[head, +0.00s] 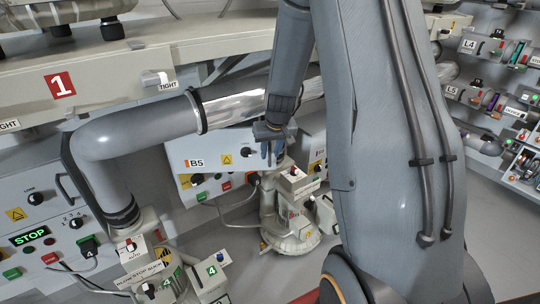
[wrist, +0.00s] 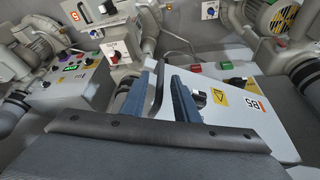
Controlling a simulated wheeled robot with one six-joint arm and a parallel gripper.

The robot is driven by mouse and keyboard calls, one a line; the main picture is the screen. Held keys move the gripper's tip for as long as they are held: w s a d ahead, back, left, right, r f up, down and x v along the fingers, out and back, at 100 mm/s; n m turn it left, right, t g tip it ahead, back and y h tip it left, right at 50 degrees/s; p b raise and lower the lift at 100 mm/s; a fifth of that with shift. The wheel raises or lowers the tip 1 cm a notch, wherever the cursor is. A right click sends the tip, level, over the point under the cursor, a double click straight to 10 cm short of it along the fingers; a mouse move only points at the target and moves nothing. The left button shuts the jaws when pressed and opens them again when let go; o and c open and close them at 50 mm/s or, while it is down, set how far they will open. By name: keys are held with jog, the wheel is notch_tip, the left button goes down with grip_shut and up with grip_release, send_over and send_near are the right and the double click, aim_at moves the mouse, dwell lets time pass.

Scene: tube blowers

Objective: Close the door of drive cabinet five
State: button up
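Drive cabinet five has a pale door front (head: 208,172) marked B5, with a yellow warning label, a dark knob and coloured buttons. The same front shows upside down in the wrist view (wrist: 228,119). How far the door stands from its frame I cannot tell. My gripper (head: 272,152) is at the right side of this front in the head view. In the wrist view my gripper (wrist: 160,92) has its two blue fingers apart, on either side of a dark bar handle (wrist: 156,88). A gap shows between the handle and the right finger.
A blower (head: 291,236) stands on the floor just below my gripper. A large grey pipe (head: 135,130) crosses above the cabinet's left part. Another cabinet with a STOP display (head: 29,237) is at the left. Free floor shows at the right.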

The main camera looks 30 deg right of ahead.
jog(key=shift+v, duration=2.6)
